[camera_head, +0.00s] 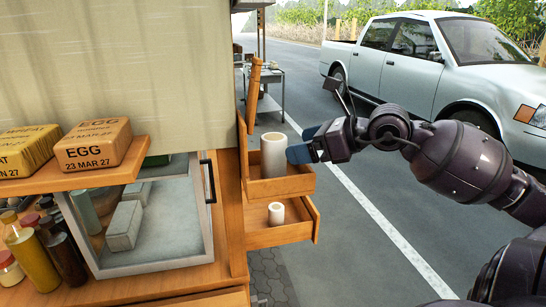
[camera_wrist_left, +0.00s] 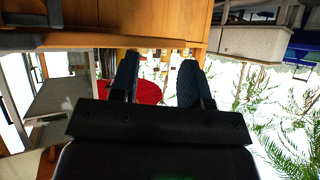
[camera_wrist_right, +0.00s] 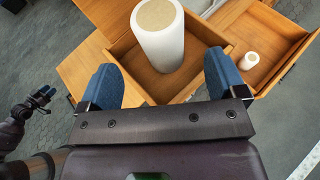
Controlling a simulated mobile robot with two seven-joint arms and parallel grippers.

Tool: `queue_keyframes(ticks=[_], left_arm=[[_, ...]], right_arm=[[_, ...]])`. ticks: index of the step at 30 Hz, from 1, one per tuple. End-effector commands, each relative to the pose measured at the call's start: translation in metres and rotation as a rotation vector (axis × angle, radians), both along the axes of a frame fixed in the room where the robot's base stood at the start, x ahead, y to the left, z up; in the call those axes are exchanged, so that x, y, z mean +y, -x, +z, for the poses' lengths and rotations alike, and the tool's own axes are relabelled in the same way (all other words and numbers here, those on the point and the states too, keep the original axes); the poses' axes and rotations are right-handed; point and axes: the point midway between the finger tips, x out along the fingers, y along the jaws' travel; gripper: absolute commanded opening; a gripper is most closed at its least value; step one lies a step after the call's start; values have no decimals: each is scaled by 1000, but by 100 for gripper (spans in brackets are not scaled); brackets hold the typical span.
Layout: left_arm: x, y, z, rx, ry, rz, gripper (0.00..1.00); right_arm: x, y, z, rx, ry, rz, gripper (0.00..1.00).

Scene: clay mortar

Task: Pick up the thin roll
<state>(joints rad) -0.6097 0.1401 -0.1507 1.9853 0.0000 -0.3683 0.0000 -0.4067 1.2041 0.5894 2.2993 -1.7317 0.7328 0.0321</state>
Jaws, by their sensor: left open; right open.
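A tall, wide white roll (camera_head: 273,155) stands upright in the upper open drawer (camera_head: 283,186). A shorter, thinner white roll (camera_head: 276,213) stands in the lower open drawer (camera_head: 280,235). My right gripper (camera_head: 303,143) is open and empty, just right of the tall roll. In the right wrist view the tall roll (camera_wrist_right: 158,40) shows beyond and between the spread fingers, and the thin roll (camera_wrist_right: 248,61) lies farther right. My left gripper (camera_wrist_left: 157,70) is open with nothing between its fingers, away from the drawers.
A white pickup truck (camera_head: 440,65) stands on the road behind my right arm. The pavement right of the drawers is clear.

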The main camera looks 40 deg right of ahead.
Motion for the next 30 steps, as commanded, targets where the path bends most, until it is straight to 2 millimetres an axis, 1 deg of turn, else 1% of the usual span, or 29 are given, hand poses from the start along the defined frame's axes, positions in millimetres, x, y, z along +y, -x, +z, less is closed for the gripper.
queue_keyframes(ticks=[3, 13, 24, 30], left_arm=[[0, -2, 2, -4, 0, 0, 43], [-1, -7, 7, -17, -1, -5, 43], [0, -8, 13, -20, -3, -6, 43], [0, -7, 13, -19, -2, -5, 43]], right_arm=[[4, -10, -4, -1, 0, 1, 90], [9, -24, -8, -1, -2, 1, 90], [22, -56, -20, -2, -4, 1, 90], [24, -63, -24, 0, -3, 0, 90]])
